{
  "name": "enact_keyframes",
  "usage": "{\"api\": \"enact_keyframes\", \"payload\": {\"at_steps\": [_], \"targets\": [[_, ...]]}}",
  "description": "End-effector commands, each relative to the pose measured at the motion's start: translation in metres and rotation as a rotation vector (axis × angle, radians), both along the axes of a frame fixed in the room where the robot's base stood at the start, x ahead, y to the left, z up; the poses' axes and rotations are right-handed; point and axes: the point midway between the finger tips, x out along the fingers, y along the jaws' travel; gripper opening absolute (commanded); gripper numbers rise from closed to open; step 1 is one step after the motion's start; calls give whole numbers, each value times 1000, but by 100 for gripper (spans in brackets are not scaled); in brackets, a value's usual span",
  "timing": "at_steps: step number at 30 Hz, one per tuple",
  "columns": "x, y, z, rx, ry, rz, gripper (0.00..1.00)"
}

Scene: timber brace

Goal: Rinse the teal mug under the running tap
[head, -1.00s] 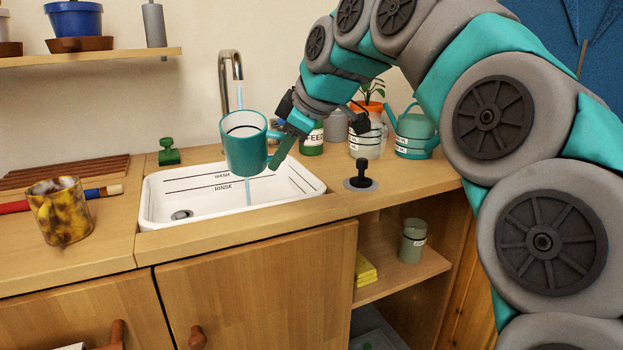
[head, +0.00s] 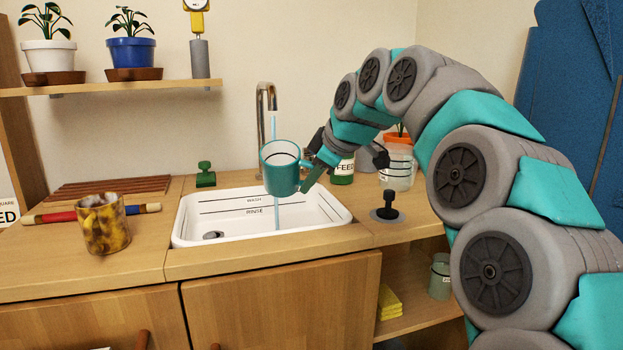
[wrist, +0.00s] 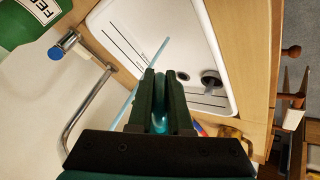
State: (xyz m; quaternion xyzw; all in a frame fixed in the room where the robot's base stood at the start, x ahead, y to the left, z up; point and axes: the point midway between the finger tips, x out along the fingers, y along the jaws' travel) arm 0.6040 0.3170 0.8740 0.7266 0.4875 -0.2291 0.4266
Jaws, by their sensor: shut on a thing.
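The teal mug (head: 281,178) is held upright over the white sink (head: 335,212), under the tap (head: 262,100). My gripper (head: 312,170) is shut on the mug's handle side, at its right. A thin blue water stream (head: 274,127) runs from the spout down to the mug's rim and shows again below the mug, falling into the sink. I cannot tell whether it enters the mug or passes behind it. In the wrist view a little teal (wrist: 183,120) shows between my fingers (wrist: 160,95); most of the mug is hidden.
A yellow-brown mottled mug (head: 103,225) stands on the counter at left, near a red and blue rod (head: 60,215). A green stamp-like object (head: 205,176) is behind the sink. A black knob (head: 388,205) and jar (head: 397,165) are at right.

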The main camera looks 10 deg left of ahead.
Motion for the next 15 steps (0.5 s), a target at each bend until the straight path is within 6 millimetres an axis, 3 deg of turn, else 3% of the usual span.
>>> {"api": "enact_keyframes", "payload": {"at_steps": [15], "targets": [[44,13,-6,1,0,-1,0]]}}
